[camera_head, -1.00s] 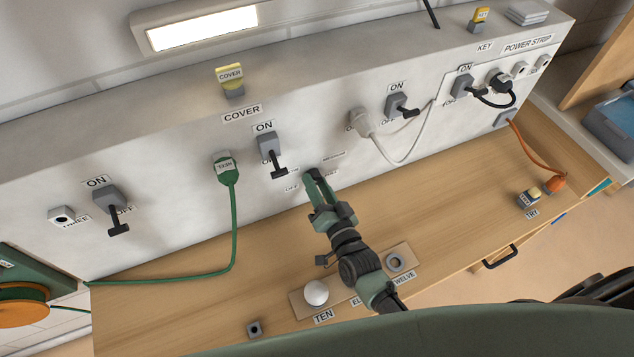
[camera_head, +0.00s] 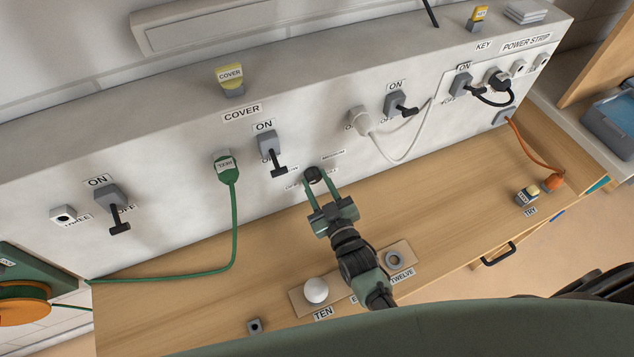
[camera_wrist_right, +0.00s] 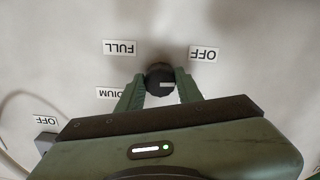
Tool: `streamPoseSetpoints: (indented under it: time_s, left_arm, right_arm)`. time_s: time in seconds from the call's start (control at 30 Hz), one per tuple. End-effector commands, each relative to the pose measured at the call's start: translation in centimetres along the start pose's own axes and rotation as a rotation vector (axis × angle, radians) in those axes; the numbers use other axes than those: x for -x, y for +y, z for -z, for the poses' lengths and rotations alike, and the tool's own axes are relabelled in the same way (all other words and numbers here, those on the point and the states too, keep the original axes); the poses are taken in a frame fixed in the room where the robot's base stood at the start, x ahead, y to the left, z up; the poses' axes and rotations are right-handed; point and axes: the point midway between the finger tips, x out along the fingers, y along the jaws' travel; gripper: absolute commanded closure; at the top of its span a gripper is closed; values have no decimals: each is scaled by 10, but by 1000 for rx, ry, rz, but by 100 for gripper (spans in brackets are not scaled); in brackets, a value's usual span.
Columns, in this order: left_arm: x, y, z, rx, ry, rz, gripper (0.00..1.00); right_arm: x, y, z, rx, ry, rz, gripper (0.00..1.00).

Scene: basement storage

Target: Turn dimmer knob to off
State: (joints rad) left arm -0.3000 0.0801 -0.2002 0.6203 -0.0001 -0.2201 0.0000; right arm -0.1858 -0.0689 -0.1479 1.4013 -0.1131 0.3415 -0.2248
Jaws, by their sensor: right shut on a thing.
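The dimmer knob (camera_head: 314,174) is a small dark round knob low on the grey panel. In the right wrist view the knob (camera_wrist_right: 158,77) shows a pale mark on its face toward the right. Above it there are a FULL label (camera_wrist_right: 120,47) at left and an OFF label (camera_wrist_right: 204,54) at right; a partly hidden MEDIUM label (camera_wrist_right: 111,93) is at lower left. My right gripper (camera_head: 316,183) has its two green fingers on either side of the knob, shut on it. The lamp (camera_head: 200,26) above the panel is dark. My left gripper is not in view.
A switch with a black lever (camera_head: 270,150) stands left of the knob. A green plug and cord (camera_head: 234,215) and a white cord (camera_head: 402,155) hang nearby.

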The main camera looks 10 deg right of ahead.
Motion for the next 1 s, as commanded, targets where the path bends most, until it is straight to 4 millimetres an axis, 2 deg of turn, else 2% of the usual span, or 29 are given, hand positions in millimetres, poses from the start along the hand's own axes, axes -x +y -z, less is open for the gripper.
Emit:
streamPoseSetpoints:
  time_s: [0.3, 0.5, 1.0]
  left_arm:
    - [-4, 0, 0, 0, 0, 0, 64]
    - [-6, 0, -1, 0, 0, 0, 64]
    - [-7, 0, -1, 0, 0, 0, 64]
  right_arm:
    - [2, -1, -4, 259, -2, 1, 100]
    - [2, 0, -4, 369, 0, 0, 100]
    - [2, 0, -4, 460, 1, 1, 100]
